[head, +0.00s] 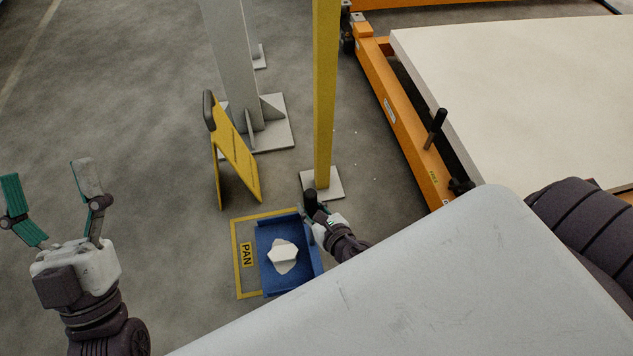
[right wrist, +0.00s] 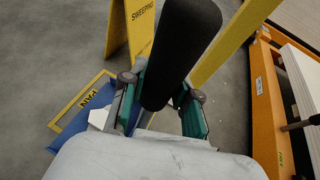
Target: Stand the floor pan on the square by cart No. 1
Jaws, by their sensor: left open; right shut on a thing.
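The blue floor pan (head: 262,240) holds white pieces (head: 283,255) and lies over the right part of a yellow-outlined square (head: 237,270) marked PAN. Its right side reaches past the outline; whether it touches the floor I cannot tell. My right gripper (head: 318,226) is shut on the pan's upright black handle (head: 311,203). In the right wrist view the handle (right wrist: 180,45) stands between the fingers (right wrist: 160,105), with part of the blue pan (right wrist: 72,132) at left. My left gripper (head: 50,205) is open and empty, left of the square. The orange cart (head: 402,125) stands at right; its number is unreadable.
A yellow folding sign (head: 235,160) stands just behind the square. A yellow post (head: 325,90) and a grey post (head: 232,60) rise behind on base plates. A white slab (head: 530,90) lies on the cart. Floor at left is clear.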

